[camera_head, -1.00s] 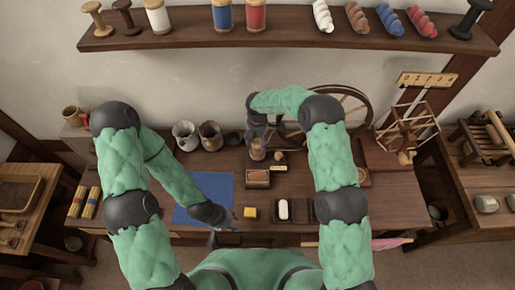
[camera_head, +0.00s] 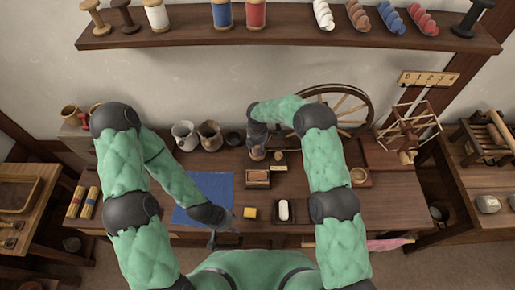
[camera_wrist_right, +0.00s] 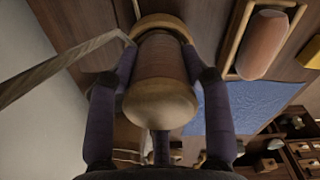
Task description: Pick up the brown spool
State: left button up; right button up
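The brown spool (camera_wrist_right: 160,65), with pale wooden ends, stands on the table in the right wrist view. My right gripper (camera_wrist_right: 160,55) has one finger on each side of its body, and both fingertips appear to touch it. In the head view the spool (camera_head: 257,153) shows small below my right gripper (camera_head: 257,146), at the middle of the table. My left gripper (camera_head: 224,236) is low over the front edge of the table, empty, with its fingers apart.
A blue cloth (camera_head: 205,188) lies left on the table (camera_head: 390,205). A framed brown block (camera_head: 258,178), a yellow block (camera_head: 250,213) and a white piece in a dark tray (camera_head: 284,210) lie nearby. A spinning wheel (camera_head: 350,103) stands behind. Other spools stand on the shelf (camera_head: 290,40).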

jog(key=shift+c, duration=0.8)
